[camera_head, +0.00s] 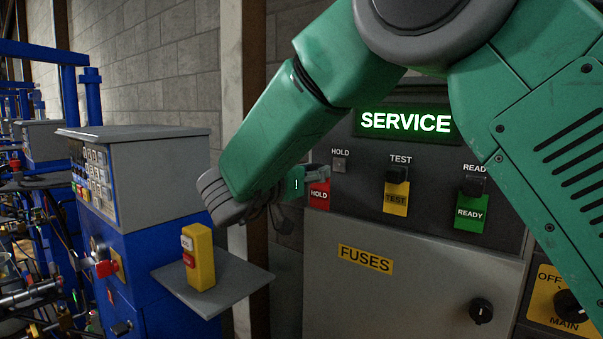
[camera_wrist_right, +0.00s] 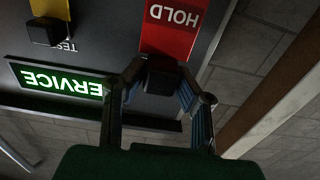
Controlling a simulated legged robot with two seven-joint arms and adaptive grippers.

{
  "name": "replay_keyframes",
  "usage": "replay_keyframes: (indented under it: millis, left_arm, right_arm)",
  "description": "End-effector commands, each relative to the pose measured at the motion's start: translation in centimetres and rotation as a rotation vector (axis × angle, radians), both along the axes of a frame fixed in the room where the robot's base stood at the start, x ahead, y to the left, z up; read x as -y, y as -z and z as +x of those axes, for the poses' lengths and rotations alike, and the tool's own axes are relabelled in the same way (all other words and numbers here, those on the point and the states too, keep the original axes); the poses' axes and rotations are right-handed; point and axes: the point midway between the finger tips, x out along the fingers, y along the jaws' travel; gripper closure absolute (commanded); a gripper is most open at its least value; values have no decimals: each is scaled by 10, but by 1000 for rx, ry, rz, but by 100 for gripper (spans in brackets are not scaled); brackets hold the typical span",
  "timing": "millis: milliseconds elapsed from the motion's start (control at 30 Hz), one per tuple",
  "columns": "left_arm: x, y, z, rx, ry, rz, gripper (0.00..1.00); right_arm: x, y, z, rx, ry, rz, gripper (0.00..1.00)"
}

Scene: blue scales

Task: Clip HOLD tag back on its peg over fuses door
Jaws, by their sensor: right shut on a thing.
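The red HOLD tag (camera_head: 319,194) hangs from my right gripper (camera_head: 318,174), just left of and below the small square HOLD peg (camera_head: 339,165) under its HOLD label. In the right wrist view the HOLD tag (camera_wrist_right: 174,28) shows upside down, and my right gripper (camera_wrist_right: 162,75) is shut on the dark clip at its end. The tag appears apart from the peg, though the depth gap is hard to judge. The grey fuses door (camera_head: 405,285), with a yellow FUSES label, is below and looks shut. My left gripper is in neither view.
The TEST tag (camera_head: 396,197) and READY tag (camera_head: 470,212) hang on pegs to the right. A lit SERVICE sign (camera_head: 405,122) is above. A yellow control box (camera_head: 200,262) stands on a grey shelf (camera_head: 245,285) at lower left, beside a blue machine (camera_head: 165,250).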

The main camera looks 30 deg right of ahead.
Motion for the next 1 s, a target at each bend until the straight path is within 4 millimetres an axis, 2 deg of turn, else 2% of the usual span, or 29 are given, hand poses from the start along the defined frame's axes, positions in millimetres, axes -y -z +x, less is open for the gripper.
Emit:
replay_keyframes:
  millis: [100, 200, 533, 1000]
  left_arm:
    - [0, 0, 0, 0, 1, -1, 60]
    - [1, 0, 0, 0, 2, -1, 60]
    - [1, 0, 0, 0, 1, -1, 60]
    - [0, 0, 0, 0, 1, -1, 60]
  right_arm:
    - [14, 1, 4, -1, 4, 3, 100]
    - [20, 0, 8, 0, 3, 1, 100]
    - [26, -3, 15, 1, 1, -9, 100]
    - [38, 0, 15, 0, 1, 1, 100]
